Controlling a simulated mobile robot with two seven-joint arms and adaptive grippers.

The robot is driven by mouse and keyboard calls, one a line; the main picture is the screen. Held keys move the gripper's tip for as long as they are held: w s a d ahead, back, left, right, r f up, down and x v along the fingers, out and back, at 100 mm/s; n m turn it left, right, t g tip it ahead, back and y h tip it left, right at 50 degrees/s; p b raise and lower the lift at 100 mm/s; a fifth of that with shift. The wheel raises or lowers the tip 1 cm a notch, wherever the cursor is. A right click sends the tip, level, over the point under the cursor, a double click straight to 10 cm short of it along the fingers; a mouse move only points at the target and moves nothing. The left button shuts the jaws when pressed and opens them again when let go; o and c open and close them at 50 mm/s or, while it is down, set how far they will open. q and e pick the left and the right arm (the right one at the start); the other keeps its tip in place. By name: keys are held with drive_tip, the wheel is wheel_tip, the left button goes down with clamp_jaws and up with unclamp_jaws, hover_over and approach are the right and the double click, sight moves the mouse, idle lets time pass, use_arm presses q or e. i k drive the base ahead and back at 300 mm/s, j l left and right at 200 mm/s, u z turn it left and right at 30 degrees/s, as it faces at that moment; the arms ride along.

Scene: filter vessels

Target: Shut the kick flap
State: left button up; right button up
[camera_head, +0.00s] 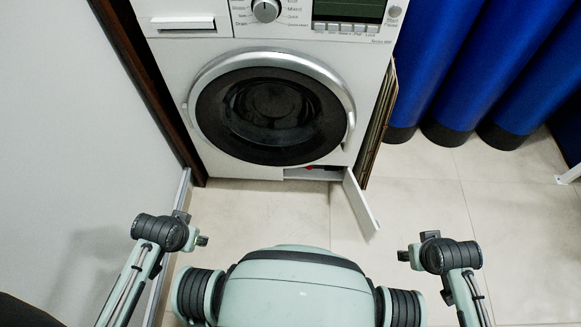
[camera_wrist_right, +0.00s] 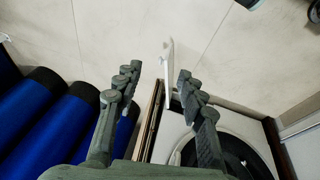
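The kick flap (camera_head: 362,203) is a thin white panel at the bottom right of the white washing machine (camera_head: 365,80). It stands open, hinged at its right end and swung out over the floor. The recess (camera_head: 310,173) behind it is exposed, with a small red part inside. In the right wrist view the flap (camera_wrist_right: 168,72) shows edge-on beyond the fingers. My right gripper (camera_wrist_right: 158,80) is open and empty; in the head view it (camera_head: 403,256) is right of and nearer than the flap, apart from it. My left gripper (camera_head: 202,241) is at lower left, its fingers too small to judge.
Blue cylinders (camera_head: 465,75) with black bases stand at the right. Thin brown boards (camera_head: 380,125) lean beside the machine's right side, close to the flap's hinge. A pale wall or panel (camera_head: 70,130) bounds the left. The tiled floor (camera_head: 420,200) before the machine is clear.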

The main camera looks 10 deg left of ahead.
sight(369, 226)
drive_tip(key=i+l, duration=0.1)
drive_tip(key=l, duration=0.4)
drive_tip(key=i+l, duration=0.1)
drive_tip(key=l, duration=0.4)
drive_tip(key=i+l, duration=0.1)
drive_tip(key=l, duration=0.4)
drive_tip(key=i+l, duration=0.1)
drive_tip(key=l, duration=0.4)
drive_tip(key=i+l, duration=0.1)
drive_tip(key=l, duration=0.4)
drive_tip(key=i+l, duration=0.1)
drive_tip(key=l, duration=0.4)
drive_tip(key=l+u, duration=0.1)
drive_tip(key=u, duration=0.3)
drive_tip(key=l+u, duration=0.1)
drive_tip(key=u, duration=0.3)
drive_tip(key=l+u, duration=0.1)
drive_tip(key=u, duration=0.7)
drive_tip(key=k+l, duration=0.05)
